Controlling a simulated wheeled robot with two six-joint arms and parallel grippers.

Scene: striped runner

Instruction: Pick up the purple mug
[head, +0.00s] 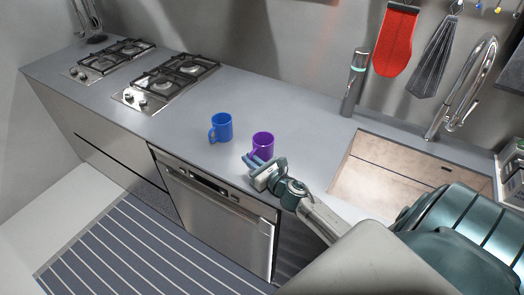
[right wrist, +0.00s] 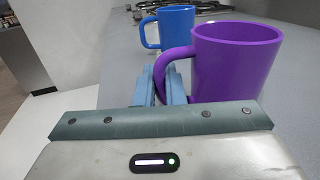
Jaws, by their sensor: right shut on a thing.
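The purple mug (head: 263,143) stands upright on the grey counter in the head view, right of a blue mug. In the right wrist view the purple mug (right wrist: 236,65) is large, with its handle towards the left. My right gripper (head: 254,160) is at the mug's near left side, and its blue fingers (right wrist: 160,86) are shut on the mug's handle. I cannot tell whether the mug's base touches the counter. My left gripper is not in view.
The blue mug (head: 221,127) stands close by on the left; it also shows in the right wrist view (right wrist: 176,27). A tall grey bottle (head: 355,82) stands at the back. The sink (head: 385,172) is to the right, the gas hob (head: 168,80) to the left.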

